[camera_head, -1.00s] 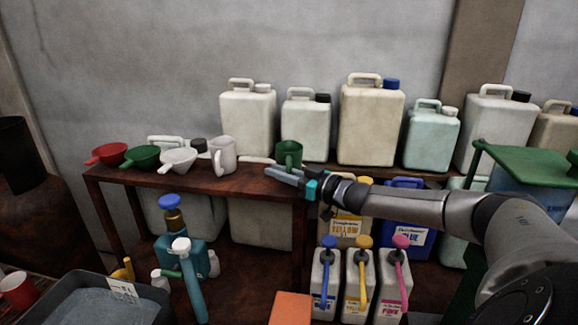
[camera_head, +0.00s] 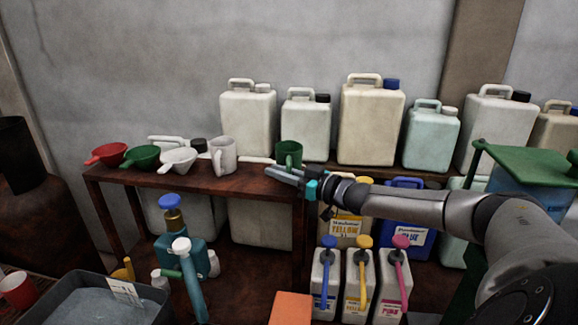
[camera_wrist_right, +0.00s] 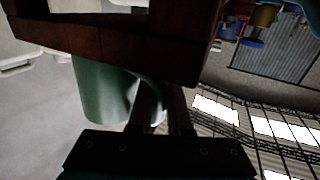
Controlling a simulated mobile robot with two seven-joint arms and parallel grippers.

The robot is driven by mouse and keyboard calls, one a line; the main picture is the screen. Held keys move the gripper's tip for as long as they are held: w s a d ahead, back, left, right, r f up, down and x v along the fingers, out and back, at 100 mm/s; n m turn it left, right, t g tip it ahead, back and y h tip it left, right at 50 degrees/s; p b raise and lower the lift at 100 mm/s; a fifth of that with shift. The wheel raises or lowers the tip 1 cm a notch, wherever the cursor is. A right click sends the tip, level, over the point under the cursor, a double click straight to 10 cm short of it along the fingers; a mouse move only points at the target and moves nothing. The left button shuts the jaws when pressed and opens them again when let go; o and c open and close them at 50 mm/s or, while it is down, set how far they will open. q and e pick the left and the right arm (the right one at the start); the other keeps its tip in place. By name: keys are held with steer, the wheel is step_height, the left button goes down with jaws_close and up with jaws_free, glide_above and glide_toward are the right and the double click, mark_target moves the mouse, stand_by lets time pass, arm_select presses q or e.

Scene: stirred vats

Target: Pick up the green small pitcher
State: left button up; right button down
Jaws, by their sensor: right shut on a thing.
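The green small pitcher (camera_head: 289,152) stands upright near the front edge of the wooden shelf. In the right wrist view the pitcher (camera_wrist_right: 103,92) shows left of the fingers, with its curved handle running between them. My right gripper (camera_head: 279,172) is at the near side of the pitcher. In the wrist view the gripper (camera_wrist_right: 162,100) is shut on the pitcher's handle. The shelf board hides part of the pitcher there. My left gripper is not in view.
The wooden shelf (camera_head: 250,182) holds a light grey pitcher (camera_head: 222,157), a white funnel (camera_head: 178,160), a green funnel (camera_head: 141,157) and a red funnel (camera_head: 106,153) to the left. Several large jugs (camera_head: 371,125) stand behind. Bottles with coloured pumps (camera_head: 358,280) stand below my right arm.

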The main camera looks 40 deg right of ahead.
steer(key=shift+r, duration=0.3)
steer(key=shift+r, duration=0.85)
step_height(320, 180, up, 18)
steer(key=p, duration=0.6)
steer(key=shift+f, duration=0.25)
